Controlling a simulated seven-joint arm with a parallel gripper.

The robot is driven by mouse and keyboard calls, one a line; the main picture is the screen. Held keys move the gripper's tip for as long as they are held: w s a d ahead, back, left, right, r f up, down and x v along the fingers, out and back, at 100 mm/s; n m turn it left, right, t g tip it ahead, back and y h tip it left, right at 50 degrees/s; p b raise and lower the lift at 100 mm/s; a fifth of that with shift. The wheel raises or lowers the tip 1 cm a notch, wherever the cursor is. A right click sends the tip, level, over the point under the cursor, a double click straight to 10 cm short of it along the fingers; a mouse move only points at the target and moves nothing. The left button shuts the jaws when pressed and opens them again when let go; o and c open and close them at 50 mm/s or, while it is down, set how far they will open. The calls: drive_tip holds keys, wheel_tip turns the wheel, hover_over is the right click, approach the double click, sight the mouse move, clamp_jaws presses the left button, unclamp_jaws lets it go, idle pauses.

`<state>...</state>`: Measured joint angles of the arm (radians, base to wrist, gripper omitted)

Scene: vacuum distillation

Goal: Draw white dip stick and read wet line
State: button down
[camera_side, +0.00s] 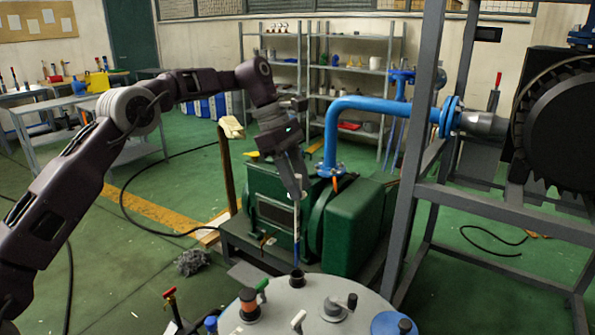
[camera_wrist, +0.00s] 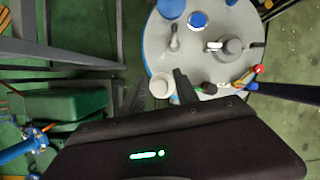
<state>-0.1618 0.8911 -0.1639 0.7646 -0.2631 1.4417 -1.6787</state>
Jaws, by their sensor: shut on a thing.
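The white dip stick (camera_side: 297,252) hangs upright below my gripper (camera_side: 298,193) in the side view. My gripper is shut on the stick's upper end, which the fingers partly hide. In the wrist view, a round white piece (camera_wrist: 158,84), apparently the stick's top, shows between the fingers. No wet line can be read at this size.
Several caps and valves stand on the vessel top, including an orange-and-black cap (camera_side: 248,305) and a green-handled valve (camera_side: 262,288). The green pump (camera_side: 355,225) and blue pipe (camera_side: 370,106) are close behind. A grey frame (camera_side: 413,170) stands at the right.

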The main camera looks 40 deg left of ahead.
drive_tip(key=shift+f, duration=0.8)
